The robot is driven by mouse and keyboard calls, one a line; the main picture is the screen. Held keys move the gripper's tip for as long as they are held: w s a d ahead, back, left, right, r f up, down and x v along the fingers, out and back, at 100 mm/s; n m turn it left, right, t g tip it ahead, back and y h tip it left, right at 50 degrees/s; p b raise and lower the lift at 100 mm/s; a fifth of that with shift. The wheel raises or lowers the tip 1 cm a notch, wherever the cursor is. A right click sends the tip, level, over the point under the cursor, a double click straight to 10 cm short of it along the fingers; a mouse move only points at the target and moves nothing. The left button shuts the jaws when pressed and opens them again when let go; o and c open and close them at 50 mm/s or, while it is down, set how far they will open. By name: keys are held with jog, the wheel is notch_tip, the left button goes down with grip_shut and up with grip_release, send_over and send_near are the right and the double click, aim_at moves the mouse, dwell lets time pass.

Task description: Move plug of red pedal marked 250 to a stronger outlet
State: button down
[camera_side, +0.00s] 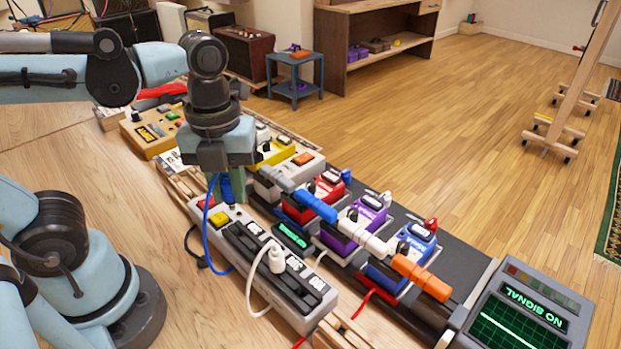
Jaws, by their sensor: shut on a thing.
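My gripper (229,172) points down over the far left end of the grey power strip (318,312). It is shut on a blue plug (227,190) with a blue cable that loops down on the strip's near side. I cannot tell whether the plug touches the strip. The strip has a yellow button, a red part near its far end and a row of dark outlets. A white plug (276,260) with a white cable stands in one of them. The red pedal (326,187) sits on the pedalboard behind the strip. Its marking is too small to read.
A "NO SIGNAL" screen (520,316) stands at the right end. Open wooden floor lies behind.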

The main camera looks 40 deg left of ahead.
aim_at(233, 209)
jog(key=shift+f, duration=2.5)
jog(key=shift+f, duration=1.05)
dwell(0.5)
jog(key=c, duration=0.9)
grip_release()
jog(key=shift+o, duration=0.3)
jog(key=o, duration=0.4)
jog(key=shift+c, duration=0.2)
jog(key=shift+r, duration=3.55)
